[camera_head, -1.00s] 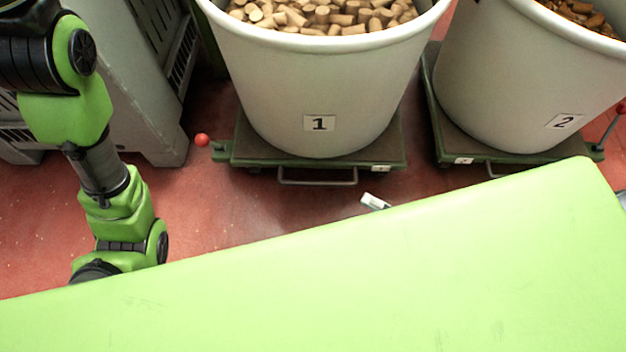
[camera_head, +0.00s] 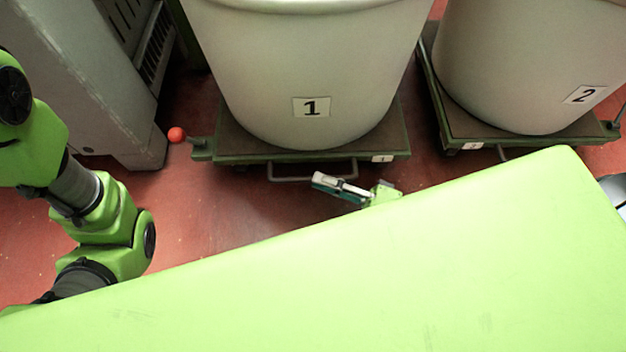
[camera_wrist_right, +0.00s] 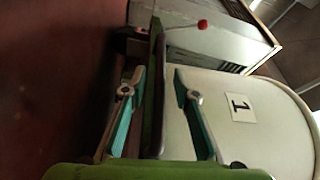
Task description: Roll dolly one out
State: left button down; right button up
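Dolly one is a low green platform (camera_head: 240,146) with a dark top. It carries a large pale bin (camera_head: 310,65) marked 1. A grey bar handle (camera_head: 290,178) is at its front edge, and a red ball knob (camera_head: 177,135) is at its left corner; the knob also shows in the right wrist view (camera_wrist_right: 203,24). My right gripper (camera_head: 340,188) is low at the right part of the handle. In the wrist view its fingers (camera_wrist_right: 160,100) are apart, with the dolly's green edge in line between them. Contact with the handle cannot be told. My left gripper is hidden.
A second pale bin (camera_head: 535,70), marked 2, stands on another green dolly (camera_head: 470,145) to the right. Red floor (camera_head: 215,210) is clear in front of dolly one.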

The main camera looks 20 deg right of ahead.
jog(key=shift+b+x, duration=0.45)
jog(key=shift+x, duration=1.1)
jog(key=shift+c, duration=0.4)
grip_shut()
